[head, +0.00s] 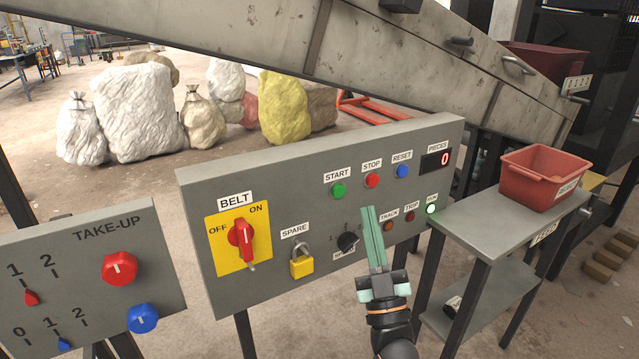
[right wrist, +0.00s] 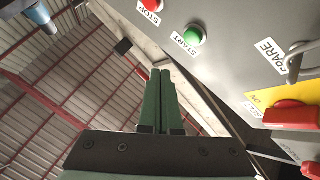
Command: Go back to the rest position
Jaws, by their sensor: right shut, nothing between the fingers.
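My right gripper (head: 374,238) is shut and empty in front of the grey control panel (head: 290,200). In the head view its green fingers point up and cover part of the panel between the black speed knob (head: 347,242) and the track lamp (head: 389,226). In the right wrist view the shut fingers (right wrist: 160,100) point upward, with the stop button (right wrist: 151,5) and green start button (right wrist: 194,36) to their upper right. I cannot tell whether the fingers touch the panel. My left gripper is not in view.
The red belt switch (head: 242,240) and a yellow padlock (head: 301,262) are on the panel. A take-up panel (head: 80,240) stands at the left. A red bin (head: 545,178) sits on the feed shelf (head: 480,225) at the right. A large conveyor frame (head: 400,65) slopes across behind; filled sacks (head: 140,108) stand beyond.

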